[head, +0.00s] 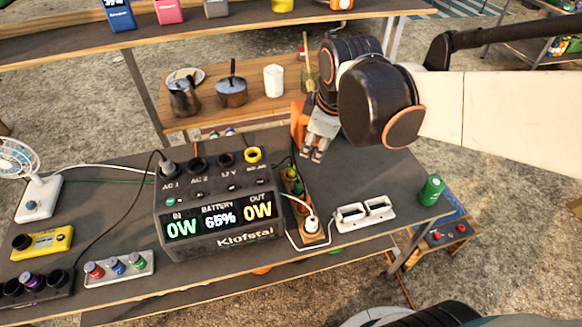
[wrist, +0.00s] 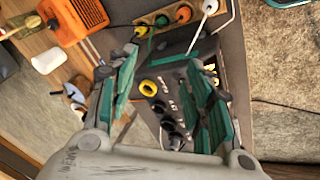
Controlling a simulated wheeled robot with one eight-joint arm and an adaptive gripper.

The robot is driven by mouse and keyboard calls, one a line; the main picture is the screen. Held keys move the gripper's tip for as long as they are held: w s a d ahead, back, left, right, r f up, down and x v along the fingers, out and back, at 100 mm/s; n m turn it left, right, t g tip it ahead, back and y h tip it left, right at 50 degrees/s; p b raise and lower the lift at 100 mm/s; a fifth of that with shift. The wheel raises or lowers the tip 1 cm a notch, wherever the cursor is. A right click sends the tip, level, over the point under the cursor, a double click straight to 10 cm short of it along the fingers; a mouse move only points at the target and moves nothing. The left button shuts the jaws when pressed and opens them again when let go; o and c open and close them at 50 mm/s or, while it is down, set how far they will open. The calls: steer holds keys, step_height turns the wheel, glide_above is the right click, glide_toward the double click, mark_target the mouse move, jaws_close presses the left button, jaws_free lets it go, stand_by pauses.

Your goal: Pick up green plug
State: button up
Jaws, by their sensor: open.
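The green plug (wrist: 162,20) stands in a row of plugs on a wooden strip (wrist: 222,8) in the wrist view, between a yellow plug (wrist: 141,31) and an orange plug (wrist: 183,13). In the head view this row is small and partly hidden behind the power station. My gripper (head: 316,151) is open and empty, pointing down above the table behind the power station. In the wrist view its fingers (wrist: 163,66) spread over the power station's socket side, with the green plug beyond the fingertips and apart from them.
The power station (head: 218,213) stands close by, with a yellow-ringed socket (wrist: 149,87). A white plug (head: 311,224) with a cable ends the row. A white two-slot frame (head: 365,213) and green can (head: 432,190) stand right. An orange object (head: 298,126) is behind my gripper.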

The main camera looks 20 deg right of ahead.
steer(key=w+f+n+g, duration=0.2)
steer(key=w+f+n, duration=0.4)
steer(key=w+n, duration=0.1)
steer(key=n+g+p, duration=0.1)
steer(key=n+g, duration=0.1)
steer(key=n, duration=0.7)
glide_above(298, 180)
step_height(298, 180, down, 11)
step_height(298, 180, down, 9)
steer(key=shift+s+f+b, duration=0.1)
steer(key=shift+s+b, duration=0.05)
steer(key=shift+b, duration=0.9)
steer(key=shift+w+f+b, duration=0.2)
steer(key=shift+f+b, duration=0.8)
steer(key=shift+f, duration=1.6)
steer(key=shift+c, duration=0.5)
jaws_close()
